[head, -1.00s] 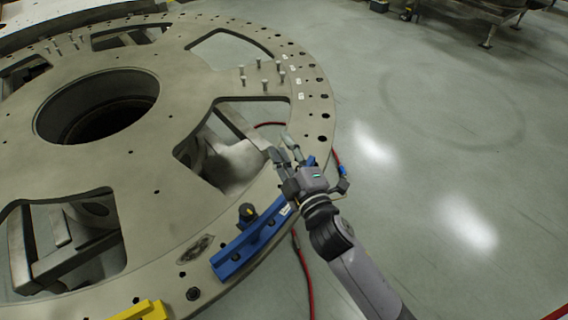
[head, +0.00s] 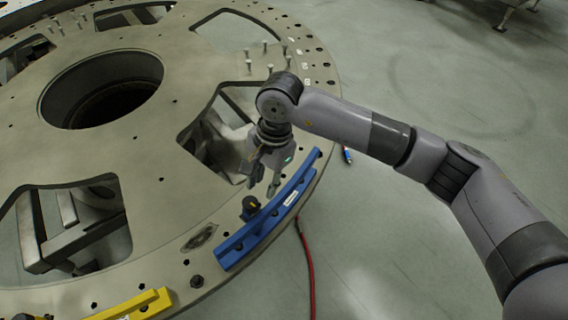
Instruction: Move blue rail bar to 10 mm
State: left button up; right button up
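The blue rail bar (head: 268,222) lies along the right rim of the large round metal turret plate (head: 160,200). It is curved, with a small white label on its top. A black knob with a yellowish top (head: 250,204) stands at the bar's inner edge. My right gripper (head: 262,188) comes in from the right and points down over the plate, just inboard of the bar's upper half. Its fingers are apart, with nothing visible between them. Whether a finger touches the bar cannot be told. My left gripper is not in view.
A yellow rail bar (head: 135,306) lies on the rim at the lower left. Several upright pins (head: 265,55) stand on the plate's upper right. The plate has large cutouts and a round central hole (head: 105,90). A red hose (head: 306,265) runs down beside the rim.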

aim_at(282, 194)
jog(key=shift+t+h, duration=0.5)
jog(key=shift+h, duration=0.4)
jog(key=d, duration=0.1)
jog(key=w+d, duration=0.2)
jog(key=shift+w+d+r, duration=0.15)
jog(key=shift+d+r, duration=0.15)
jog(key=shift+r, duration=0.05)
jog(key=shift+d, duration=0.2)
jog(key=shift+f, duration=0.3)
jog(key=shift+a+f, duration=0.1)
jog(key=shift+f, duration=0.2)
jog(key=shift+f+b, duration=0.8)
jog(key=shift+f, duration=1.2)
notch_tip(282, 194, down, 4)
jog(key=b, duration=0.4)
jog(key=shift+r+b, duration=0.1)
jog(key=shift+b, duration=0.25)
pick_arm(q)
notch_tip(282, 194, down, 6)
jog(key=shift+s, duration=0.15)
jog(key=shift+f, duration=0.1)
pick_arm(e)
grip_shut()
